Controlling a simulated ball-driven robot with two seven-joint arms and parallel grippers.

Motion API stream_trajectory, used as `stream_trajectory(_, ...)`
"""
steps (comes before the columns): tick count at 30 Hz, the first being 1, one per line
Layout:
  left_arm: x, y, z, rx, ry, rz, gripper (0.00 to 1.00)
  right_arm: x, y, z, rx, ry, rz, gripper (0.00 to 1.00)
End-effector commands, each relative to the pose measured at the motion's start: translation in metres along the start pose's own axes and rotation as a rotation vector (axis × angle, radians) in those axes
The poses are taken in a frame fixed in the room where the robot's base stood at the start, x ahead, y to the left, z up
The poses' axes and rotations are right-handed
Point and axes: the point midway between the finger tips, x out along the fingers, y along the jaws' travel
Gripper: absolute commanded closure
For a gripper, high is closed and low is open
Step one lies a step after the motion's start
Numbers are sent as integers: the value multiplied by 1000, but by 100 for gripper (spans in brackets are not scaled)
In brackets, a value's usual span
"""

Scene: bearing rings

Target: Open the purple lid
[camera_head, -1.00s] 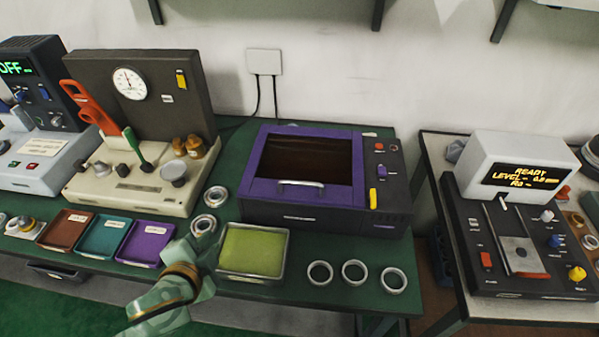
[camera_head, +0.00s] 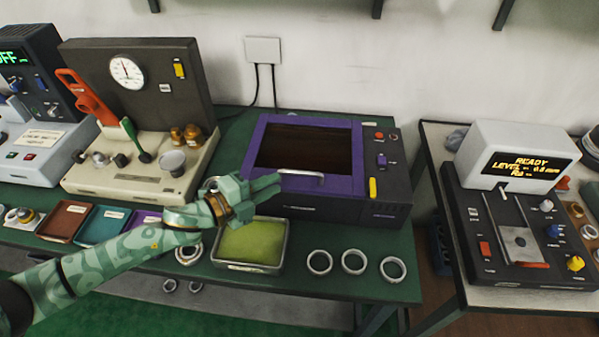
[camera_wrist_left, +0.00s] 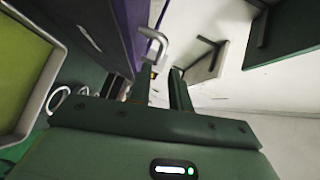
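The purple lid (camera_head: 253,151) is a purple frame with a dark window, lying closed on a dark box. A silvery bar handle (camera_head: 303,174) runs along its front edge. My left gripper (camera_head: 280,182) is at the left end of this handle, with its arm coming in from the left. In the left wrist view, the gripper's two fingers (camera_wrist_left: 160,76) are apart, and the handle (camera_wrist_left: 153,42) shows just beyond their tips. I cannot tell whether they touch it. The purple lid edge (camera_wrist_left: 131,22) is beside it. My right gripper is not in view.
A green-padded tray (camera_head: 250,245) lies before the box, partly under my left gripper. Several metal rings (camera_head: 353,262) lie on the bench's front edge. A beige gauge machine (camera_head: 130,185) stands left, and a display device (camera_head: 515,160) stands on another table at right.

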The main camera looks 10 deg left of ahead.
Motion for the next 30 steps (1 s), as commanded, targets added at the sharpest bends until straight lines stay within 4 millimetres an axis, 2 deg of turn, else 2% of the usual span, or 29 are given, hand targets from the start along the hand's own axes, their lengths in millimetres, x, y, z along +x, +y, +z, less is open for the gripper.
stream_trajectory(1, 15, 0, 0, 1, 1, -3, 80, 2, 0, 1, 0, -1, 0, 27)
stream_trajectory(6, 54, 1, 0, 0, 1, -2, 80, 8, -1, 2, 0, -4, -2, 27)
stream_trajectory(12, 80, 1, 0, -2, 0, 0, 80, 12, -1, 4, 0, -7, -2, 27)
stream_trajectory(23, 87, 0, 0, -2, 0, 0, 80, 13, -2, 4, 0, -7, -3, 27)
stream_trajectory(26, 87, 0, 0, -2, 0, 0, 100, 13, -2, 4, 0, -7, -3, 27)
stream_trajectory(30, 87, 0, 0, -2, 0, 0, 100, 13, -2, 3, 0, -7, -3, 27)
